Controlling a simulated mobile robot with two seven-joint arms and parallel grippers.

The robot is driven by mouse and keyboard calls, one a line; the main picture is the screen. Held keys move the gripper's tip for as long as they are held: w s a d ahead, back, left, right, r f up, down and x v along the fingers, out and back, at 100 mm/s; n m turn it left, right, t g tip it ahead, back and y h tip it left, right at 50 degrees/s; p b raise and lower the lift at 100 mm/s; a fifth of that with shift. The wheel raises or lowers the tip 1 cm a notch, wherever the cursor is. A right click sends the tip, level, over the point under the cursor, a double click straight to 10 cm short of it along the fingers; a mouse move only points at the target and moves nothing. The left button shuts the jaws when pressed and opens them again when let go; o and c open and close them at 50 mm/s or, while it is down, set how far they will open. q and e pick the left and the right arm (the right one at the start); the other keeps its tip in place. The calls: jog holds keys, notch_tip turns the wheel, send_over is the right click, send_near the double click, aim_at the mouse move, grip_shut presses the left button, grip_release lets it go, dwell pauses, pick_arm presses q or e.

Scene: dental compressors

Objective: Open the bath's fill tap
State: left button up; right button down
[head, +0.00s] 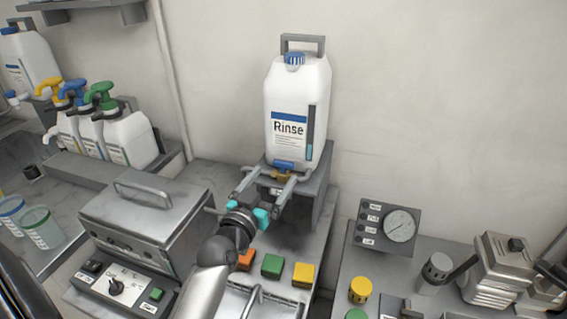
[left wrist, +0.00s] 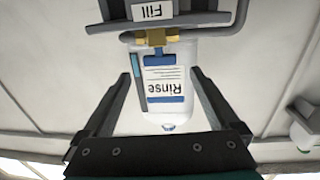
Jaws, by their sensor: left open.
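The fill tap (head: 283,166) has a blue handle and a brass body, under the front of the white Rinse container (head: 297,105). In the left wrist view the brass tap (left wrist: 156,37) is at the top centre, beside a "Fill" label (left wrist: 152,12). My left gripper (head: 273,179) is open in front of the tap. Its fingers reach toward the tap from either side, with nothing held between them. In the left wrist view my left gripper (left wrist: 161,77) frames the Rinse container. Contact with the tap cannot be told. My right gripper is not in view.
A lidded metal bath (head: 150,215) with a control panel stands to the left. Orange, green (head: 272,265) and yellow blocks lie below my gripper. Pump bottles (head: 128,135) stand at left. A gauge box (head: 387,225) and metal devices are at right.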

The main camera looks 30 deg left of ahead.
aim_at(283, 164)
pick_arm(q)
jog(key=shift+w+a, duration=0.2)
jog(key=shift+w, duration=0.95)
jog(key=shift+w+a, duration=0.15)
jog(key=shift+w, duration=1.05)
jog(key=shift+w+a, duration=0.2)
jog(key=shift+w, duration=0.95)
jog(key=c, duration=1.4)
jog(key=shift+r+n+y+p, duration=0.15)
jog(key=shift+n+y+p, duration=0.25)
jog(key=shift+y+p, duration=0.3)
jog(key=shift+p, duration=0.35)
jog(key=o, duration=1.4)
